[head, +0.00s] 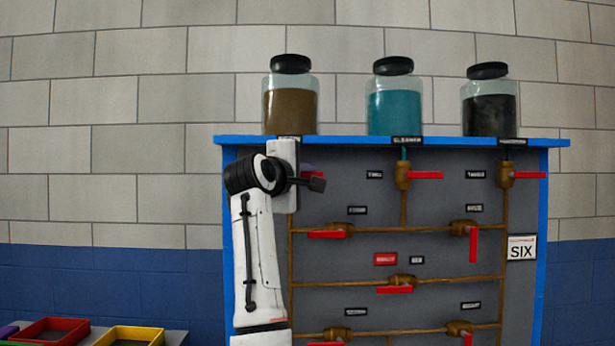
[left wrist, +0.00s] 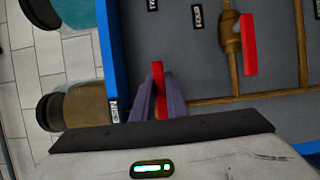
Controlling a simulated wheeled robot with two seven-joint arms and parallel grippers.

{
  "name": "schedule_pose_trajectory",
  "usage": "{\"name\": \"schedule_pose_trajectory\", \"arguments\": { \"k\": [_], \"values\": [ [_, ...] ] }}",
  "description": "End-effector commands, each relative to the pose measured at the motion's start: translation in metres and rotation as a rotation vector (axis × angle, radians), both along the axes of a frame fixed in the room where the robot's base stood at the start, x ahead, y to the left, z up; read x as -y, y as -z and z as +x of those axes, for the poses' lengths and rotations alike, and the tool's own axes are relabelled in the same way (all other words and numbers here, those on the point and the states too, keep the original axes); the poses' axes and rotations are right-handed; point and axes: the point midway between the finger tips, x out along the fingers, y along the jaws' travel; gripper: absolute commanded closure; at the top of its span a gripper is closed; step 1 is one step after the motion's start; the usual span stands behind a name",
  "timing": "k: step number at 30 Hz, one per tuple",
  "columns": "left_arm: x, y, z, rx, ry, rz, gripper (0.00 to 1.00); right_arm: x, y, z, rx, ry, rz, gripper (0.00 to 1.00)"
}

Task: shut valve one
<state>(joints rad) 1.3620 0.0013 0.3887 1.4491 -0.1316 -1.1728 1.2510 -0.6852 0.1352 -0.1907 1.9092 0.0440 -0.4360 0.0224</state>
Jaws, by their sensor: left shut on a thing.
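Valve one's red handle (left wrist: 158,75) shows in the left wrist view between the two purple fingers of my left gripper (left wrist: 158,102). The fingers are shut on it, and the handle runs lengthwise between them. In the head view my left gripper (head: 312,181) is at the panel's upper left, below the jar of brown contents (head: 290,108). Only a small bit of red shows behind it there. The valve's body and its label are hidden by my gripper and arm.
The grey panel (head: 340,188) has a blue frame and brass pipes. Valve two's red handle (head: 425,175) is to the right, and valve four's red handle (head: 326,235) is just below. A teal jar (head: 394,112) and a black jar (head: 489,108) stand on top. Coloured trays (head: 50,330) sit at lower left.

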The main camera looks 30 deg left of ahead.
Motion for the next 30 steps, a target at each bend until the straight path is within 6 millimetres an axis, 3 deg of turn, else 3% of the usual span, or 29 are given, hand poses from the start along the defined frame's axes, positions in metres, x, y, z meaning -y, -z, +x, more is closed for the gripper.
{"name": "schedule_pose_trajectory", "arguments": {
  "k": [1, 4, 16, 30],
  "values": [
    [-0.001, 0.0, 0.0, 0.002, 0.0, -0.008, 0.86, 0.0, 0.0, 0.0, 0.0, 0.0, 0.0, 0.69],
    [-0.001, 0.0, 0.0, 0.002, 0.0, -0.007, 0.69, 0.0, 0.0, 0.0, 0.0, 0.0, 0.0, 0.69],
    [0.002, 0.0, -0.007, 0.004, 0.001, -0.002, 0.69, 0.0, 0.003, 0.0, 0.0, 0.0, 0.0, 0.69],
    [0.019, 0.001, -0.087, 0.005, 0.0, -0.003, 0.69, 0.0, 0.026, -0.001, -0.005, -0.003, -0.003, 0.69]
  ]
}}
